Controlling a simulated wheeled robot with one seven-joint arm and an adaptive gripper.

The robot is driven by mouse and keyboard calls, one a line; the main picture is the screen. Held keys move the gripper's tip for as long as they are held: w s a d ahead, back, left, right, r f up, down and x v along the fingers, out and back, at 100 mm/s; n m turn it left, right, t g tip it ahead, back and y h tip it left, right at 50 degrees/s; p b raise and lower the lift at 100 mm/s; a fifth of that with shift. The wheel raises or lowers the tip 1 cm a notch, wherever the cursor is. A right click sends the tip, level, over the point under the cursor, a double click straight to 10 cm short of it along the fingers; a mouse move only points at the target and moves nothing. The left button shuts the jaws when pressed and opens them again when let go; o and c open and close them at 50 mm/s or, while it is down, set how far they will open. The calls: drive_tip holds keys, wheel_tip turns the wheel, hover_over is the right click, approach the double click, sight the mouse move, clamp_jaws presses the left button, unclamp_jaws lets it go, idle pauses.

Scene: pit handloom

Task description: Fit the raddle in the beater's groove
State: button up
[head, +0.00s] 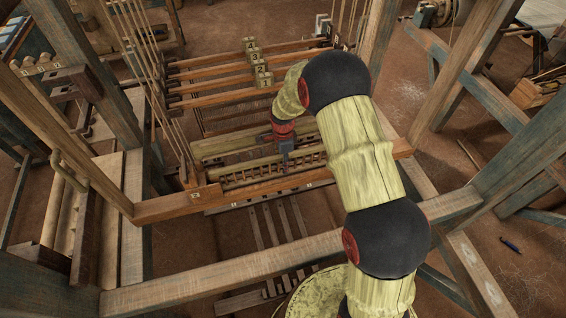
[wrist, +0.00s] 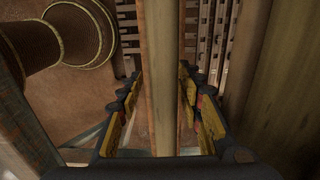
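My gripper (head: 286,150) reaches down over the middle of the loom, above a pale wooden bar (head: 240,168). A toothed wooden strip (head: 270,176), which looks like the raddle, lies just in front of it along the beater (head: 300,187). In the wrist view, a long pale bar (wrist: 164,60) runs between the fingers of my gripper (wrist: 164,88). The fingers stand apart on either side, with a narrow gap at least on the left. A toothed strip (wrist: 216,40) shows to the right. I cannot tell which bar is the raddle there, and the groove is hidden.
Shafts with numbered blocks (head: 255,62) hang behind the beater. A thick front beam (head: 280,255) crosses near me, with treadles (head: 285,220) beyond it. Upright posts (head: 85,60) and cords stand at the left. A round beam end (wrist: 85,32) is close in the wrist view.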

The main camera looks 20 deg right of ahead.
wheel_tip(320, 180, up, 12)
drive_tip(key=shift+f, duration=0.1)
idle(0.6)
drive_tip(key=shift+r, duration=0.2)
wheel_tip(320, 180, up, 7)
drive_tip(key=p, duration=0.4)
drive_tip(key=shift+f, duration=0.1)
idle(0.4)
